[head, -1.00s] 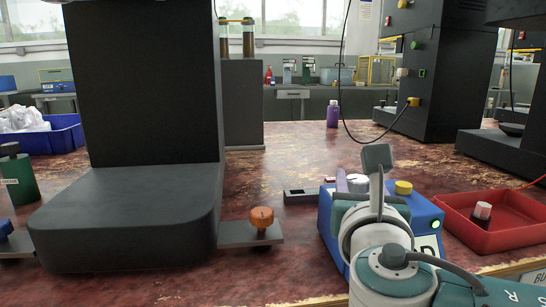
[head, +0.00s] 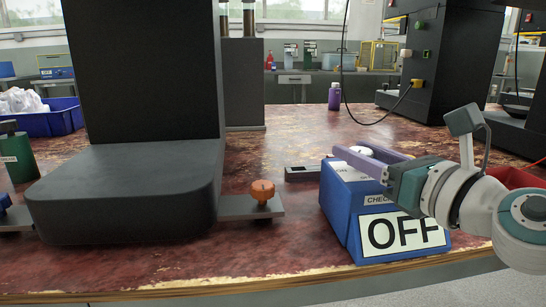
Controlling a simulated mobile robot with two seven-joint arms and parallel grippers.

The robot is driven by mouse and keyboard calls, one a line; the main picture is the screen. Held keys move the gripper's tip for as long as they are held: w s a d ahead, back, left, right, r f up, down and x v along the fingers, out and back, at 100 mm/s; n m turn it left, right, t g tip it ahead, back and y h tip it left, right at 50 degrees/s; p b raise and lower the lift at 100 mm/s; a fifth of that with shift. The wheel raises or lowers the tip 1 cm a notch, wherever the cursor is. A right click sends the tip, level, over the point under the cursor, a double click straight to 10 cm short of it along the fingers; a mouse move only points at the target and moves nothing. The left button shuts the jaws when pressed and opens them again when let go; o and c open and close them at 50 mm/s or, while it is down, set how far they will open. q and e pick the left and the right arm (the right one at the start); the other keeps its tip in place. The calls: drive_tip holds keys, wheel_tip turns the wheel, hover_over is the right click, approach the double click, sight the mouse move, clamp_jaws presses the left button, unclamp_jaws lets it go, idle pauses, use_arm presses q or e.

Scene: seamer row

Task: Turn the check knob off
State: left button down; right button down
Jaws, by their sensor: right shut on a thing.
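The blue check box (head: 340,215) stands near the front edge of the bench, right of the middle. Its front label (head: 402,232) reads OFF, with its upper right partly covered. The white check knob (head: 359,149) is on top, mostly hidden behind the purple fingers. My right gripper (head: 355,153) reaches in from the right and is shut on the knob. The right part of the box top is hidden by my gripper and arm. My left gripper is not in view.
A black machine (head: 140,190) stands at left, with an orange knob (head: 262,190) on a metal plate beside it. A red tray (head: 515,178) is partly behind my arm. A purple bottle (head: 334,96) stands farther back. The bench middle is fairly clear.

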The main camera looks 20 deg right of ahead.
idle(0.4)
drive_tip(key=shift+c, duration=2.1)
unclamp_jaws()
drive_tip(key=s, duration=0.3)
drive_tip(key=s+p, duration=0.1)
drive_tip(key=s, duration=0.2)
drive_tip(key=s+d, duration=0.1)
drive_tip(key=s, duration=0.3)
drive_tip(key=shift+w+r, duration=0.1)
drive_tip(key=shift+w, duration=0.05)
